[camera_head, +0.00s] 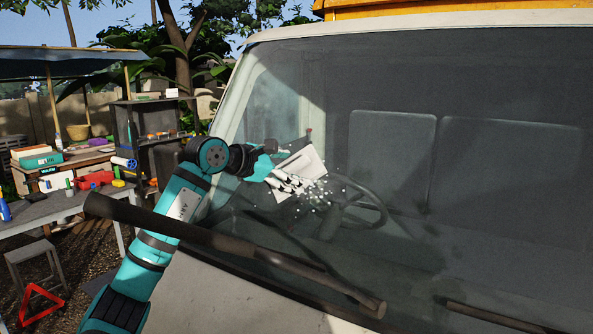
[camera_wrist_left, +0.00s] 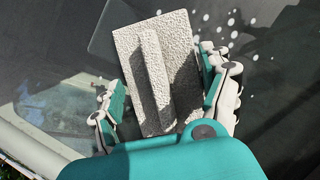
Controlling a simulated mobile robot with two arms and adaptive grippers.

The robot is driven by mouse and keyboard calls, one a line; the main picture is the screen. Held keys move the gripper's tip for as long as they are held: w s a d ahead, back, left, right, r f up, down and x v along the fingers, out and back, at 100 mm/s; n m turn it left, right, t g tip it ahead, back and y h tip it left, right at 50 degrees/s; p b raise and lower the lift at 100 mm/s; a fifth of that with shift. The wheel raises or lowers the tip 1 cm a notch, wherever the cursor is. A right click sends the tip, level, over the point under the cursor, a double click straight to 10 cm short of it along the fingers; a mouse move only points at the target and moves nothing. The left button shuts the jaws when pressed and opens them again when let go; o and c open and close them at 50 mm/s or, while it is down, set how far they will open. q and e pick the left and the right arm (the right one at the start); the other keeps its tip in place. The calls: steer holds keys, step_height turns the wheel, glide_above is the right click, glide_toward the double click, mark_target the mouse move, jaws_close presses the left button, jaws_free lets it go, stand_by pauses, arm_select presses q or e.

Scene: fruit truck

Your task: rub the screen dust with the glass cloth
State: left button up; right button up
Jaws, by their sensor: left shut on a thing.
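My left gripper (camera_head: 283,182) is at the windscreen of the truck, over its left part. It is shut on the glass cloth (camera_head: 303,161), a pale flat textured pad. In the left wrist view the cloth (camera_wrist_left: 150,70) has a raised ridge down its middle, and the gripper (camera_wrist_left: 165,95) has a finger on each side of it. The screen dust (camera_head: 318,193) shows as small white specks on the glass, just right of and below the gripper. In the left wrist view specks of the dust (camera_wrist_left: 232,22) lie right of the cloth. Whether the cloth touches the glass is hard to tell.
A dark wiper (camera_head: 230,246) crosses the lower windscreen in front of my left arm. A second wiper (camera_head: 500,318) is at the lower right. A steering wheel (camera_head: 365,203) shows through the glass. At the left stand a cluttered table (camera_head: 40,208), a stool (camera_head: 33,252) and a red warning triangle (camera_head: 40,300).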

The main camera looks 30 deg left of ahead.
mark_target(316, 174)
arm_select(q)
steer(key=shift+s+a, duration=0.1)
steer(key=shift+a, duration=1.9)
steer(key=shift+s+a+p, duration=0.1)
steer(key=shift+a+p, duration=0.65)
steer(key=shift+a, duration=1.1)
steer(key=shift+d+f, duration=0.1)
steer(key=shift+d, duration=1.85)
steer(key=shift+w+d+p, duration=0.15)
steer(key=shift+d+p, duration=0.1)
steer(key=shift+d, duration=2.1)
steer(key=shift+w+d+p, duration=0.15)
steer(key=shift+d+p, duration=0.05)
steer(key=shift+d, duration=2.1)
steer(key=shift+w+d, duration=0.1)
steer(key=shift+d, duration=1.05)
steer(key=shift+d, duration=0.15)
